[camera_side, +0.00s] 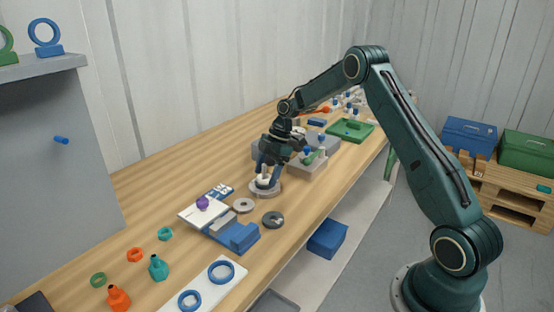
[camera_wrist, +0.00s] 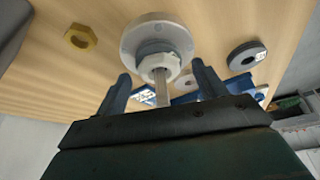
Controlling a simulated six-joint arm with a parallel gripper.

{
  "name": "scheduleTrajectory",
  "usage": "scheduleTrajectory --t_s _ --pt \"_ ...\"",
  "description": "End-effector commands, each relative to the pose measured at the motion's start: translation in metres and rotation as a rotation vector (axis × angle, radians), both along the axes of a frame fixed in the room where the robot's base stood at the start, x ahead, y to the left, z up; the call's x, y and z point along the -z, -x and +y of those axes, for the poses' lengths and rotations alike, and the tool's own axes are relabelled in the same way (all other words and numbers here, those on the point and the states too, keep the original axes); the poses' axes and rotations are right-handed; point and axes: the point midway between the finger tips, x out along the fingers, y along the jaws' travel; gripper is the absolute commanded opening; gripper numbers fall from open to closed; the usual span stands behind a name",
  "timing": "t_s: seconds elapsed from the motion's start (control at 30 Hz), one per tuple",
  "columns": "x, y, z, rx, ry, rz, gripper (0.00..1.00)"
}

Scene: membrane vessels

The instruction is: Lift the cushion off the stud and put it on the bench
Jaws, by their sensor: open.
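A round pale-grey base (camera_side: 265,189) stands on the wooden bench (camera_side: 160,198), and it shows from close up in the wrist view (camera_wrist: 133,38). A metal stud (camera_wrist: 161,92) rises from it toward the wrist camera. Around the stud are a blue-grey ring (camera_wrist: 155,48) and a white collar (camera_wrist: 158,66); I cannot tell for certain which is the cushion. My gripper (camera_side: 267,176) points down over the base. Its two fingers stand apart on either side of the stud and collar in the wrist view (camera_wrist: 160,78), with no clear contact visible.
A grey ring (camera_side: 243,205) and dark ring (camera_side: 273,219) lie nearby. A blue block (camera_side: 238,237) and white box (camera_side: 199,214) stand in front. Grey blocks with small parts (camera_side: 307,166) and a green tray (camera_side: 350,130) are behind. A brass nut (camera_wrist: 80,38) lies beside the base.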

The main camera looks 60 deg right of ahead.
Motion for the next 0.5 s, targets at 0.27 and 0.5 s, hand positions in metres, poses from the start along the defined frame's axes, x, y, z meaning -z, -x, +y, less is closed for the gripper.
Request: scheduleTrajectory --t_s 0.27,0.5 --pt "-0.0004 0.0 -0.0003 0.0 0.0 0.0 0.71" --pt "-0.0005 0.0 -0.0003 0.0 0.0 0.0 0.28"
